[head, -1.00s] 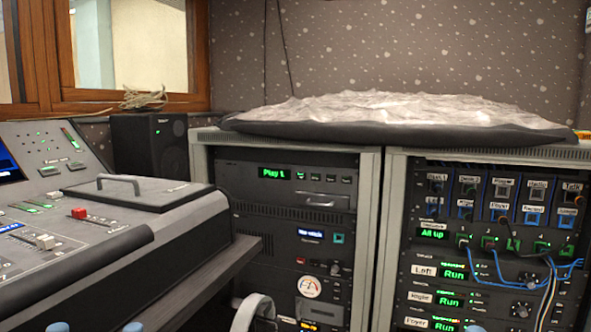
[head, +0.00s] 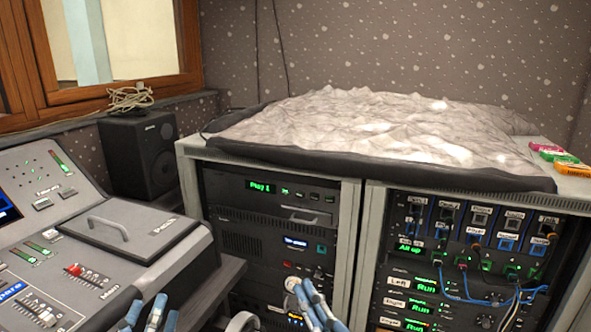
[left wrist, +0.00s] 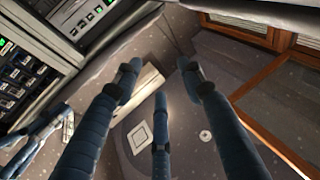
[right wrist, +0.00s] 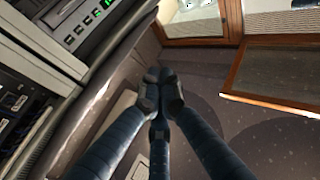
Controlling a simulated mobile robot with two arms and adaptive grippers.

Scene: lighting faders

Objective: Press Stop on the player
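The player (head: 258,190) is the top unit in the left rack, with a green "Play 1" display (head: 260,187) and a row of small buttons (head: 307,195) to its right. The leftmost button glows green; the labels are too small to read. The button row also shows at the upper left of the right wrist view (right wrist: 84,25). My right gripper (head: 308,290) is below the player, its fingertips together and empty in the right wrist view (right wrist: 161,92). My left gripper (head: 150,310) is low beside the console, its fingers spread and empty in the left wrist view (left wrist: 160,75).
A mixing console (head: 85,262) with a raised handled panel stands at left. A black speaker (head: 142,158) is behind it. A second rack (head: 440,262) with patch cables stands right. A crumpled sheet on a dark mat (head: 370,160) covers the rack tops.

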